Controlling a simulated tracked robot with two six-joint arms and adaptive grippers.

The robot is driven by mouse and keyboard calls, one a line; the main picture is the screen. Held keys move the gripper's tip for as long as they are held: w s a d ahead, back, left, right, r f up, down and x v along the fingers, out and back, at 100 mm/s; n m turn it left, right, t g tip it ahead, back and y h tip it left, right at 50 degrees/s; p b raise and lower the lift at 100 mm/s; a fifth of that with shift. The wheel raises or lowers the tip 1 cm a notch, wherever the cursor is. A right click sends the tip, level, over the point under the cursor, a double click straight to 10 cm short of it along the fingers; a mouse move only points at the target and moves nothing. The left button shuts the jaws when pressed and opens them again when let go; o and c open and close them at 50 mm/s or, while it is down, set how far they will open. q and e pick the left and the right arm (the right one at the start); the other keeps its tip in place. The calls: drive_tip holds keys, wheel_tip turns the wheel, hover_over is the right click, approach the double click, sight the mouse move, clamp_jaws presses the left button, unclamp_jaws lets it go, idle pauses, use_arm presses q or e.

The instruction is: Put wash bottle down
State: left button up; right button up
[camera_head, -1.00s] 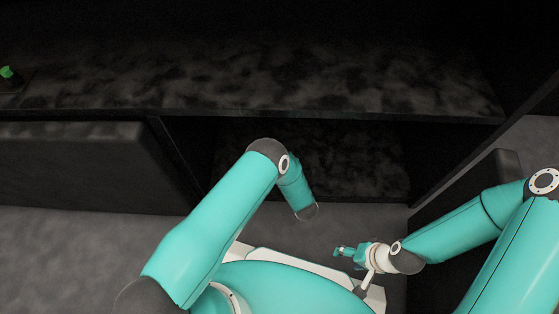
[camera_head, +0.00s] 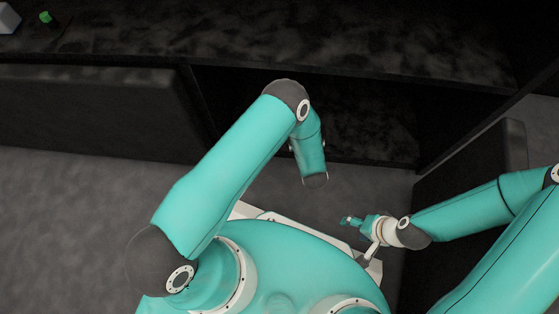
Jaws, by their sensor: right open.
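No wash bottle can be made out in this view. My right gripper (camera_head: 351,221) is small in the picture, low and right of centre, in front of the dark cabinet. It is open, and I see nothing held in it. My left arm reaches in from the lower left and bends down at its elbow. Its far end stops near the middle of the picture, and the left gripper does not show.
A dark counter (camera_head: 300,55) crosses the top. On its left lie a small green object (camera_head: 47,18) and a pale grey block (camera_head: 9,18), cut by the frame. An open dark recess (camera_head: 375,125) lies below. Grey floor (camera_head: 70,210) is clear at left.

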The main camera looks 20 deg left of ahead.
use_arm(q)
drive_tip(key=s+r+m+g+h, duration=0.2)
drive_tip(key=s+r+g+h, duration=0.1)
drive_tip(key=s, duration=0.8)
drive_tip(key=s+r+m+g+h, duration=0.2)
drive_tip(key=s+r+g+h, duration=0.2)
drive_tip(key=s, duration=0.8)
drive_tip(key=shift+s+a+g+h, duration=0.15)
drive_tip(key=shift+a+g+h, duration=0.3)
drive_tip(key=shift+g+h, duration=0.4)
